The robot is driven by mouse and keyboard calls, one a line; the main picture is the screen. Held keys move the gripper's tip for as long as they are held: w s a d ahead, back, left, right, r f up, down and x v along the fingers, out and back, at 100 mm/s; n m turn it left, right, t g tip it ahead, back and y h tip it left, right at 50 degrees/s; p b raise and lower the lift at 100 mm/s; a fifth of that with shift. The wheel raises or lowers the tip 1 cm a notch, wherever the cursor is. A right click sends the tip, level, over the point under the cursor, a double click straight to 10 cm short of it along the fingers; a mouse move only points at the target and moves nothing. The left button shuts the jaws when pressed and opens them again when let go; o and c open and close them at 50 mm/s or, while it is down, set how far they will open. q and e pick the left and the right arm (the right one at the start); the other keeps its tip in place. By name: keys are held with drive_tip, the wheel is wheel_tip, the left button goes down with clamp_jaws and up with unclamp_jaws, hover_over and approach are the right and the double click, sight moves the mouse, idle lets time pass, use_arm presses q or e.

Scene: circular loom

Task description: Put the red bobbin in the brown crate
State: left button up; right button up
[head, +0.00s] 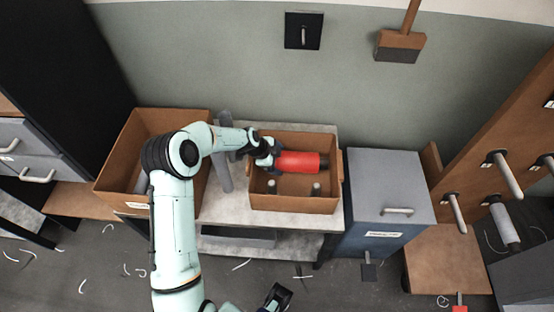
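The red bobbin (298,161) lies level, with dark ends, over or within a brown crate (293,204) on the grey-topped bench. My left gripper (272,155) is at the bobbin's left end and appears shut on it. I cannot tell whether the bobbin touches the crate floor. Two grey-topped pieces stand in this crate in front of the bobbin. A second, larger brown crate (113,182) stands to the left, partly hidden behind my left arm. My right gripper (278,297) is low at the bottom edge, apart from everything; its fingers are unclear.
A grey-topped blue cabinet (390,190) stands right of the bench. A rack with pegs (505,175) leans at the far right, with a grey bobbin (504,225) on one peg. A grey post (223,165) rises between the crates. Thread scraps litter the floor.

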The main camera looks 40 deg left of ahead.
use_arm(q)
drive_tip(key=shift+s+d+f, duration=0.15)
drive_tip(key=shift+s+f, duration=0.25)
drive_tip(key=shift+f, duration=0.15)
drive_tip(key=v, duration=0.5)
drive_tip(key=w+v, duration=0.1)
drive_tip(key=v, duration=0.2)
drive_tip(key=shift+r, duration=0.3)
